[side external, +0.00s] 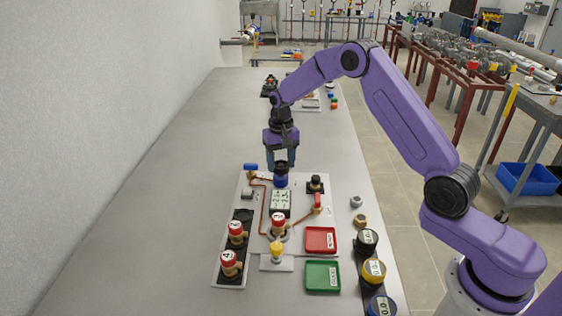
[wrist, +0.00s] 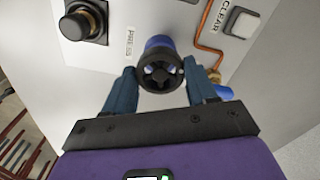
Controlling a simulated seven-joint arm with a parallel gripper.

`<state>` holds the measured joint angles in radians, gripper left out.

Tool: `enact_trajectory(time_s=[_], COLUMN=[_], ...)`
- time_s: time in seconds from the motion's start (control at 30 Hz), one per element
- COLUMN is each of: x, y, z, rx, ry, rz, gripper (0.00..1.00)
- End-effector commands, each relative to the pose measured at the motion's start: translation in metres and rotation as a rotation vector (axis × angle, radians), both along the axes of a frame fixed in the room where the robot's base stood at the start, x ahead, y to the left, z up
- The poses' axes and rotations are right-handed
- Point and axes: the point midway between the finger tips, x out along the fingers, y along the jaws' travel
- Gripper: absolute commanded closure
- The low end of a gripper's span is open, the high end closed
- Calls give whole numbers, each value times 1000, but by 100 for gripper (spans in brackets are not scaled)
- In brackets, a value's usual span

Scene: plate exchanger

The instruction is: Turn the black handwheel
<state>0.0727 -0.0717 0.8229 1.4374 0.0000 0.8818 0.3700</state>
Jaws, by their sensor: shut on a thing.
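The black handwheel (wrist: 161,73) shows its spokes and hub in the wrist view. It sits on a blue body (wrist: 157,43) that stands on the white panel (side external: 260,190). My gripper (wrist: 161,84) has one blue finger on each side of the handwheel and is shut on its rim. In the side external view my gripper (side external: 281,164) points straight down over the blue body (side external: 281,182), at the far part of the panel. The handwheel is mostly hidden between the fingers there.
A black push button (wrist: 83,22) and a square button marked CLEAR (wrist: 241,22) flank the handwheel. A copper pipe (wrist: 209,30) runs close by, with a blue lever (side external: 251,167) at the left. Red (side external: 320,239) and green (side external: 322,276) trays lie nearer. The table's left side is clear.

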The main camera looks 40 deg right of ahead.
Motion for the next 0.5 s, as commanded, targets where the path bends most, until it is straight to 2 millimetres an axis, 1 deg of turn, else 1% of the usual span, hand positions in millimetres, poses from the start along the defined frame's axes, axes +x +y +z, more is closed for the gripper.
enact_trajectory(time_s=[0.2, 0.5], x=[0, 1], y=[0, 0], z=[1, 1], rx=[-1, -1], ry=[-2, -2], rz=[-68, -91], gripper=[74, 74])
